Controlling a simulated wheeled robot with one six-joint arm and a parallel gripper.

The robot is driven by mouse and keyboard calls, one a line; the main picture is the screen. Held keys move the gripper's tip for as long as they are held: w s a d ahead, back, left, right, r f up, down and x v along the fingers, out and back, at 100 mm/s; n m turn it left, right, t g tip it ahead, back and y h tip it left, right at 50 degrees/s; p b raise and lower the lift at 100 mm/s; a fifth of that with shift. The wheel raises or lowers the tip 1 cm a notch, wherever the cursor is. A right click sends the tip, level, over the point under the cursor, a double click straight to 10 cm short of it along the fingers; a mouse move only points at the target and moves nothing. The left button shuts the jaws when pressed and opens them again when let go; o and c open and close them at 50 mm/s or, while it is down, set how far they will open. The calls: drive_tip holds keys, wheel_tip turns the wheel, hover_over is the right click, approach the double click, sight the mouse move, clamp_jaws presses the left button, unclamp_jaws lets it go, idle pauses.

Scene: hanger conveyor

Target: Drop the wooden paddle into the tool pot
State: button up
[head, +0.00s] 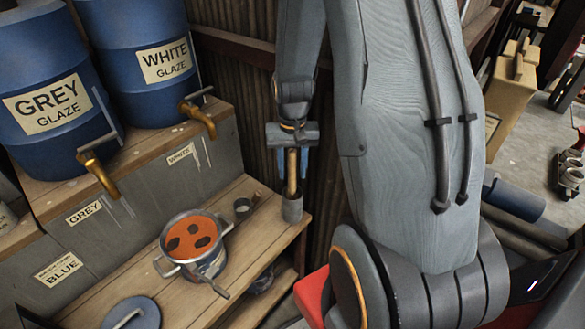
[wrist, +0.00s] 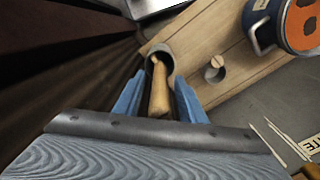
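The wooden paddle (head: 292,170) is upright, its lower end inside the mouth of the grey tool pot (head: 292,209) at the bench's right end. In the wrist view the paddle (wrist: 158,92) runs into the round opening of the pot (wrist: 169,59). My gripper (head: 292,165) is above the pot with its blue fingers on either side of the paddle. The fingers look spread, with narrow gaps to the wood, also in the wrist view (wrist: 160,98). The paddle's lower end is hidden inside the pot.
Blue GREY (head: 47,108) and WHITE (head: 163,63) glaze barrels with brass taps are at left. A corrugated wall rises behind the tool pot.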

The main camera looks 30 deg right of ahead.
drive_tip(key=shift+r, duration=0.1)
wheel_tip(320, 180, up, 13)
drive_tip(key=b, duration=0.3)
drive_tip(key=s+a+f+n+t, duration=0.1)
drive_tip(key=s+a+f+n, duration=0.1)
drive_tip(key=s+a, duration=0.2)
drive_tip(key=s+a+f+n, duration=0.2)
drive_tip(key=s+a+n, duration=0.1)
drive_tip(key=a, duration=0.5)
drive_tip(key=shift+s+a+t, duration=0.35)
drive_tip(key=shift+a+t, duration=0.05)
drive_tip(key=shift+f, duration=0.15)
wheel_tip(320, 180, down, 4)
drive_tip(key=b, duration=0.3)
drive_tip(key=shift+r, duration=0.25)
